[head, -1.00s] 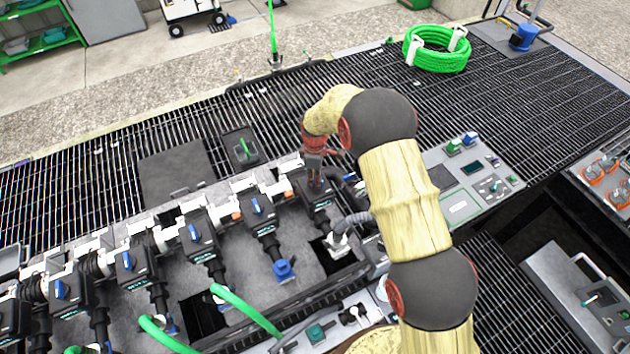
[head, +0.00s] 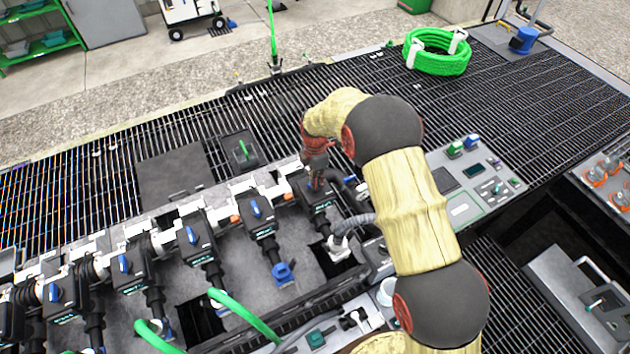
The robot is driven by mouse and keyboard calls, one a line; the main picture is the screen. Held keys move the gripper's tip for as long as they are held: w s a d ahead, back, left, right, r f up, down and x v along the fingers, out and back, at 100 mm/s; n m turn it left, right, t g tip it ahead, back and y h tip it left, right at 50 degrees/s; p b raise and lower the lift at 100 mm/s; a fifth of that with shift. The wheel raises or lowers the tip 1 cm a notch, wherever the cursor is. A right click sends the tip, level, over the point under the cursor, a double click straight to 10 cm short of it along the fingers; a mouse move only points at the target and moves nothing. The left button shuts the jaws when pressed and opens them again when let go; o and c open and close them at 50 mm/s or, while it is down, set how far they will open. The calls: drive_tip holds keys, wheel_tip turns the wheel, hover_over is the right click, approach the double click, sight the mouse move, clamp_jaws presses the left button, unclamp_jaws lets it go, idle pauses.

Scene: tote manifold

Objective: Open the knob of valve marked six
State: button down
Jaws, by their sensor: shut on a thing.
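A row of black valves with blue knobs runs from the lower left to the middle of the head view. The valve at the right end of the row (head: 321,200) is under my gripper (head: 317,184). My gripper points down and is shut on that valve's blue knob, of which only a little shows. The neighbouring valve has a blue knob (head: 256,209) that stands in plain sight. The markings on the valves are too small to read, so I cannot tell which one is six.
A grey hose (head: 357,219) joins the manifold close to the right-end valve. Green hoses (head: 240,315) rise in front of the row. A control panel (head: 470,180) lies right of my arm. A green hose coil (head: 437,50) lies on the open grating behind.

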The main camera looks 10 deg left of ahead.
drive_tip(key=shift+w+r, duration=0.1)
idle(0.4)
drive_tip(key=c, duration=1.8)
unclamp_jaws()
drive_tip(key=shift+c, duration=0.2)
wheel_tip(320, 180, up, 12)
